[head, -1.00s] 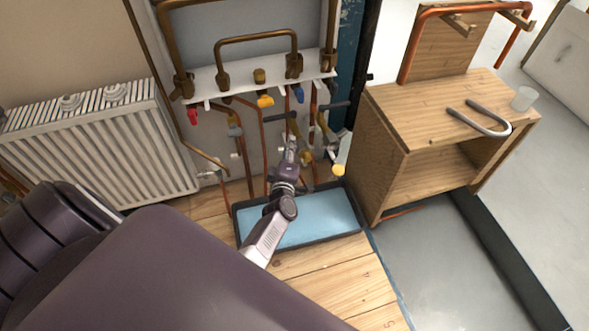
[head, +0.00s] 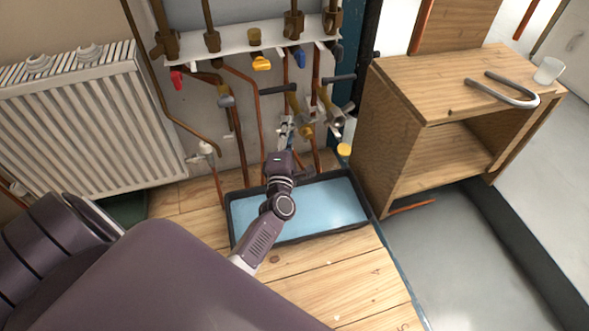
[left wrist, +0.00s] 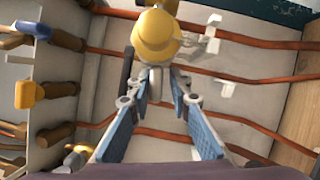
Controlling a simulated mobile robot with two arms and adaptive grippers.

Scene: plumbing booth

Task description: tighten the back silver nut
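My left gripper (head: 287,124) is in front of the pipe valves, above the blue tray. In the left wrist view the left gripper (left wrist: 160,80) is open, its two blue-padded fingers spread apart. A silver-grey fitting (left wrist: 158,76) shows between the fingertips, below a round yellow cap (left wrist: 155,36). I cannot tell whether the fingers touch it. In the head view, silver fittings (head: 336,117) sit on the pipes right of the gripper. Which one is the back silver nut is not clear, as the gripper partly hides this area. My right gripper is not in view.
A blue-lined black tray (head: 236,222) lies on the wooden floor below the valves. A white radiator (head: 85,125) stands at left. A wooden cabinet (head: 385,130) at right carries a U-shaped pipe (head: 505,92) and a cup (head: 548,70). Copper pipes (head: 240,150) run close beside the gripper.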

